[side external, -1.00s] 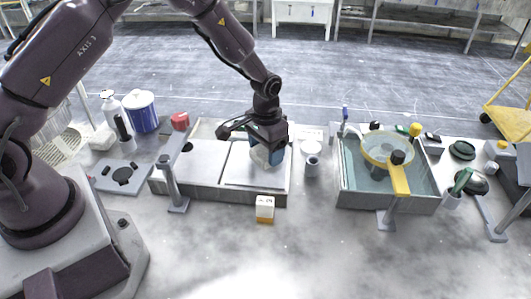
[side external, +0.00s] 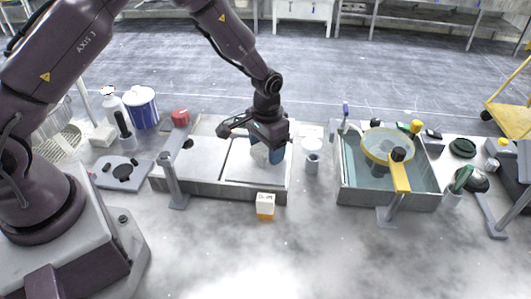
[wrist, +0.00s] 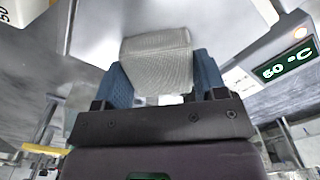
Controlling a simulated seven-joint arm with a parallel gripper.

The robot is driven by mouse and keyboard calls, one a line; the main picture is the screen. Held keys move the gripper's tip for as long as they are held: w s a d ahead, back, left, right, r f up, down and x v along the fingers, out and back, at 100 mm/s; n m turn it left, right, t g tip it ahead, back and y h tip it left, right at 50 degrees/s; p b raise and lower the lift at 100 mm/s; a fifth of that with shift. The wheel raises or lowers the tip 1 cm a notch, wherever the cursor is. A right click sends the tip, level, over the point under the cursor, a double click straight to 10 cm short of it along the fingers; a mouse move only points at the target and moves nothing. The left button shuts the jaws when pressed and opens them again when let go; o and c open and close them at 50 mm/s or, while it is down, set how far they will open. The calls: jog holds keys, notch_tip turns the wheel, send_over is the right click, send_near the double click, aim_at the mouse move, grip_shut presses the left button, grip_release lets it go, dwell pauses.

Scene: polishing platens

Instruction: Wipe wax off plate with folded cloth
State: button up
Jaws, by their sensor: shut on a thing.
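My gripper (side external: 268,152) is above the right-hand plate (side external: 242,172) of the low grey station, fingers pointing down. It is shut on the folded cloth (wrist: 157,62), a pale woven pad held between the two blue fingers in the wrist view. In the side view the cloth is mostly hidden by the fingers, and it sits at or very near the plate surface; I cannot tell if it touches. The plate also shows in the wrist view (wrist: 97,28), pale and smooth. I cannot make out wax on it.
A white and orange block (side external: 265,206) stands in front of the station. A white cup (side external: 312,162) stands to its right, then a water basin (side external: 350,190) with a yellow-handled strainer (side external: 400,176). A blue-banded canister (side external: 141,108) and a red item (side external: 180,117) stand behind left. A 60 °C display (wrist: 287,62) is nearby.

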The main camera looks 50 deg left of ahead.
aim_at(264, 171)
jog(key=shift+w+a, duration=0.3)
jog(key=shift+a, duration=0.1)
jog(key=s+d, duration=0.4)
notch_tip(264, 171, up, 8)
dwell(0.5)
jog(key=shift+w+r, duration=0.1)
jog(key=shift+a, duration=0.1)
